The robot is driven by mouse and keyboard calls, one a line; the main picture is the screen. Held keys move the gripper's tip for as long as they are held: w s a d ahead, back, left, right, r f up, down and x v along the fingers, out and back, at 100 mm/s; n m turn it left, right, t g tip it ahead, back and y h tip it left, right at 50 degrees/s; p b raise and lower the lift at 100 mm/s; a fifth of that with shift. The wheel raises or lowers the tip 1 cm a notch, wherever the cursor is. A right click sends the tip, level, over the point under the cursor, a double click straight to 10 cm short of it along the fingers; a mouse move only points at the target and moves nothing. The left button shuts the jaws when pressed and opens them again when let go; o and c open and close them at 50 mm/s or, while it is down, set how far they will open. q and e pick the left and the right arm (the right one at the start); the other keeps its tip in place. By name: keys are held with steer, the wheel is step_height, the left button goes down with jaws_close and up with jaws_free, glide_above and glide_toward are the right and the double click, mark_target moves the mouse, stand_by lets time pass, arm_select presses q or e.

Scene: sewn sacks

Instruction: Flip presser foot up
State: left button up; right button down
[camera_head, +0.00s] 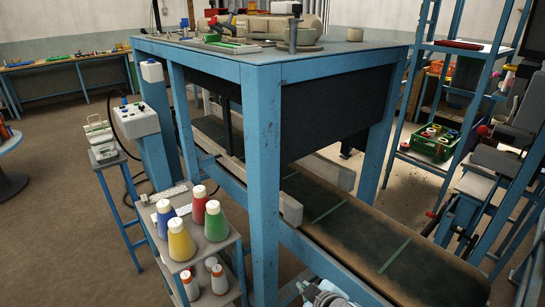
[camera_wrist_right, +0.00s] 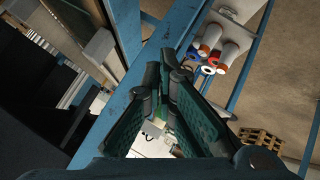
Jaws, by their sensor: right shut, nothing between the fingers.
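The beige sewing machine (camera_head: 262,26) stands on the blue-framed table (camera_head: 215,62) at the top of the head view. It is far off and small, and I cannot make out its presser foot. My right gripper (camera_head: 325,293) is at the bottom edge of the head view, low by the table's front leg and well below and apart from the machine. In the right wrist view its dark fingers (camera_wrist_right: 168,68) meet at the tips with nothing between them. The sewing machine does not show clearly in the wrist view. My left gripper is not in view.
A small rack with red, yellow, blue and green thread cones (camera_head: 181,240) stands left of the front leg. A control box (camera_head: 137,121) is behind it. A conveyor belt (camera_head: 350,225) runs under the table. A blue shelf with a green crate (camera_head: 432,146) is at right.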

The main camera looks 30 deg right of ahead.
steer(key=s+a+f+m+g+y+p, duration=0.25)
steer(key=s+a+f+g, duration=0.45)
steer(key=s+f, duration=0.55)
steer(key=s+f+m+p, duration=0.1)
steer(key=s+f+p, duration=0.35)
steer(key=f, duration=0.45)
steer(key=s+f+p, duration=0.1)
steer(key=s+f, duration=0.2)
steer(key=s, duration=0.3)
steer(key=s+f+g+p, duration=0.1)
steer(key=s+f, duration=0.3)
steer(key=s, duration=0.3)
steer(key=shift+s, duration=0.15)
